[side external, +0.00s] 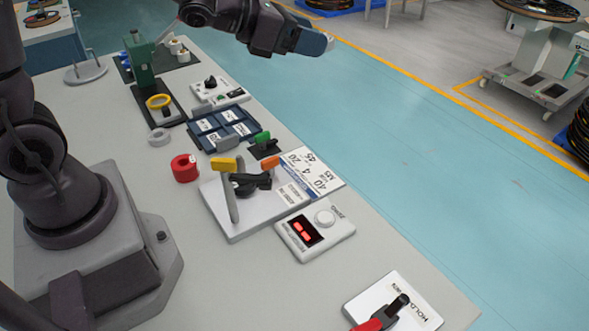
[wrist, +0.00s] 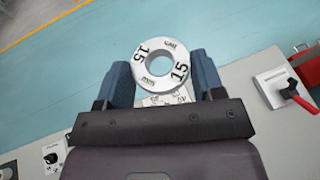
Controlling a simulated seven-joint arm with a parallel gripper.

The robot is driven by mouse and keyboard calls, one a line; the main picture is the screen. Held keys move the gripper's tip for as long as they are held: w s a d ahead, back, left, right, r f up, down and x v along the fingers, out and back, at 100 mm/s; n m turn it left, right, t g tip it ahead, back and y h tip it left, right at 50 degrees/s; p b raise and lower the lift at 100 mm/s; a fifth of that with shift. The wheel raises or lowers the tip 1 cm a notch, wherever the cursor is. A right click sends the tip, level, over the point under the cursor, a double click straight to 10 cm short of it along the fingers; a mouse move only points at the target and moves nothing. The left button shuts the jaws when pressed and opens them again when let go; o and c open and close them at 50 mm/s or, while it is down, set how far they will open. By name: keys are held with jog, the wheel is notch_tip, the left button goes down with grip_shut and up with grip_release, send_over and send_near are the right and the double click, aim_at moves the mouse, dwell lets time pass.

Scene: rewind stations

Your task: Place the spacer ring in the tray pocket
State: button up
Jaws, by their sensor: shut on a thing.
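The spacer ring (wrist: 160,88) is white with a round hole and bears the number 15. In the wrist view it sits between the two blue fingers of my gripper (wrist: 162,74), which is shut on it. In the side view my gripper (side external: 312,42) is high at the top, out past the bench's far edge, and the ring is mostly hidden by the fingers. The dark blue tray (side external: 196,140) lies on the bench, well below and left of my gripper. It has several labelled pockets, and grey pieces show in some of them.
A grey ring (side external: 159,137) and a red ring (side external: 185,170) lie left of the tray. A stand with yellow and orange handles (side external: 232,205), a box with a red display (side external: 314,232) and a red-handled hold-down plate (side external: 395,305) stand nearer. A green post (side external: 139,60) rises behind.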

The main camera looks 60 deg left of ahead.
jog(key=s+a+f, duration=0.4)
jog(key=a+f, duration=0.7)
jog(key=f, duration=0.2)
jog(key=s+d+f+m+g+h, duration=0.2)
jog(key=s+m+h, duration=0.1)
jog(key=s+m, duration=0.1)
jog(key=s+d+f+m+g+h, duration=0.2)
jog(key=s+d+m+g+h, duration=0.1)
jog(key=s+m+h, duration=0.1)
jog(key=shift+s+f+g+h, duration=0.3)
jog(key=shift+s+f, duration=0.1)
jog(key=shift+s, duration=0.35)
jog(key=shift+f, duration=4.8)
jog(key=shift+f, duration=0.1)
jog(key=o, duration=1)
